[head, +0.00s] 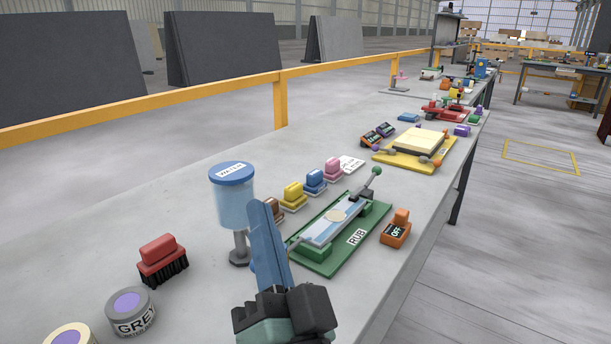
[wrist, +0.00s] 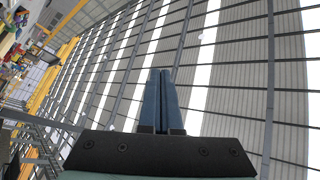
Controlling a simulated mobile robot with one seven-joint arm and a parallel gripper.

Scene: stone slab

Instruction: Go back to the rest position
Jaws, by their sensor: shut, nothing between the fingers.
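My gripper (head: 262,208) is in the lower middle of the head view, raised with its blue fingers pointing up. In the wrist view its two blue fingers (wrist: 161,72) lie side by side, closed together with nothing between them. The wrist camera looks up at the hall's roof. In the head view the gripper appears in front of the grey bench (head: 110,249) and covers part of the green board marked RUB (head: 327,262) and the area beside the water container (head: 232,197). I cannot tell its exact height above the bench.
A red brush (head: 161,259), a grey tin (head: 131,312) and a cream tin (head: 69,336) stand at the left. Several coloured blocks line the back, the pink one (head: 333,168) among them. An orange switch box (head: 396,230) and a yellow board (head: 384,160) lie to the right.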

